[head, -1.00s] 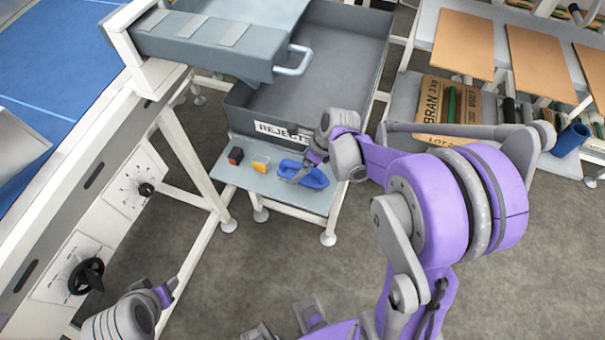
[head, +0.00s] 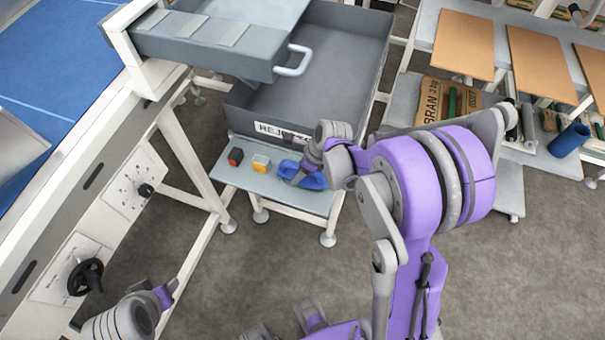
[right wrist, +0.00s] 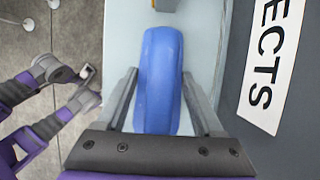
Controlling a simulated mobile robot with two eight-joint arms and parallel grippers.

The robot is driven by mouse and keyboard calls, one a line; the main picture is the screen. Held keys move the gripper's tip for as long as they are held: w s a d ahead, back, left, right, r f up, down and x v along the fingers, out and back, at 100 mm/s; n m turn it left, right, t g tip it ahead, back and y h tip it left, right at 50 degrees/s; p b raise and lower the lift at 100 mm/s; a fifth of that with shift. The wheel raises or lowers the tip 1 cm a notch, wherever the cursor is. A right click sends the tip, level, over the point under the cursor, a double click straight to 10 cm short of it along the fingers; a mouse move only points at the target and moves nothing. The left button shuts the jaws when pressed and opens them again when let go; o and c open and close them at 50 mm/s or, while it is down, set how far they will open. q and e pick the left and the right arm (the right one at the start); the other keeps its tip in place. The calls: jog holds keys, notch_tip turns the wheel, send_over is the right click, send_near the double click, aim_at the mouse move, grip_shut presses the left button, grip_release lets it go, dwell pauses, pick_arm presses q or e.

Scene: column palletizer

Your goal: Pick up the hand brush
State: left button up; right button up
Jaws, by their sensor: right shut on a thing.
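The hand brush appears as a long blue, rounded piece (head: 314,182) at the right part of a small pale shelf (head: 232,176) below the grey bin. In the right wrist view the blue brush (right wrist: 160,80) lies lengthwise between the two fingers. My right gripper (head: 296,177) reaches it from above and is shut on it; the fingers sit along its two long sides. I cannot tell whether the brush touches the shelf or is slightly above it. My left gripper (head: 168,289) is low at the left, away from the shelf, its fingers too small to read.
An orange-and-white block (head: 261,164) and a dark block with a red-orange face (head: 235,156) stand left of the brush. The grey REJECTS bin (head: 330,75) rises directly behind. A conveyor frame (head: 185,160) is at left, a shelved bench (head: 425,45) at right.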

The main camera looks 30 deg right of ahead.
jog(key=shift+c, duration=0.8)
notch_tip(320, 180, up, 10)
jog(key=shift+r+p, duration=0.1)
jog(key=shift+p, duration=0.5)
jog(key=o, duration=0.9)
jog(key=c, duration=0.6)
jog(key=shift+s, duration=0.1)
jog(key=shift+c, duration=0.2)
